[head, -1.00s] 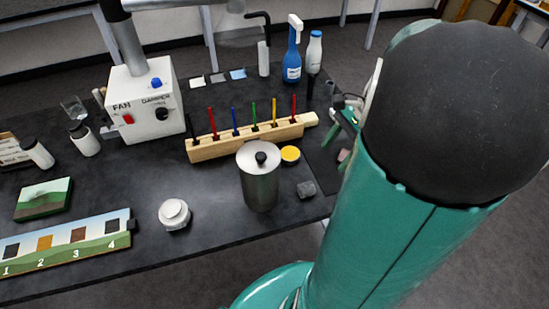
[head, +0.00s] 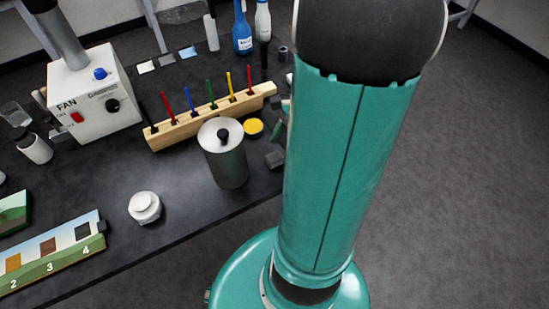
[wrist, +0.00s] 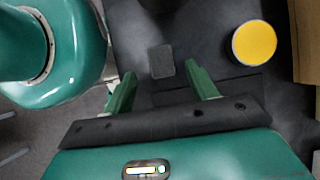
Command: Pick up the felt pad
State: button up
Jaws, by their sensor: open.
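A small dark grey, squarish piece, which I take for the felt pad (head: 275,158), lies on the black bench near its front right edge, just left of my arm. In the wrist view the grey pad (wrist: 161,60) lies just ahead of and between the fingertips. My gripper (wrist: 161,77) is open and empty, with one green finger on each side. Its height above the pad is hard to tell. In the head view my arm hides most of the gripper.
A metal canister (head: 225,160) with a knobbed lid and a yellow round dish (head: 253,128) stand near the pad. Behind them is a wooden rack (head: 210,117) with coloured sticks. A white jar (head: 145,207) stands to the left. The bench's front edge is close.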

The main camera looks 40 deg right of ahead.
aim_at(276, 156)
jog(key=shift+x, duration=1.95)
jog(key=shift+d, duration=0.1)
jog(key=c, duration=1)
jog(key=shift+r, duration=0.1)
jog(key=shift+c, duration=0.2)
jog(key=shift+w+r, duration=0.1)
jog(key=shift+r, duration=0.45)
jog(key=s+a+r, duration=0.4)
jog(key=s+r, duration=0.7)
jog(key=s, duration=0.2)
jog(key=shift+s+r, duration=0.25)
jog(key=shift+r, duration=0.1)
jog(key=shift+a, duration=0.1)
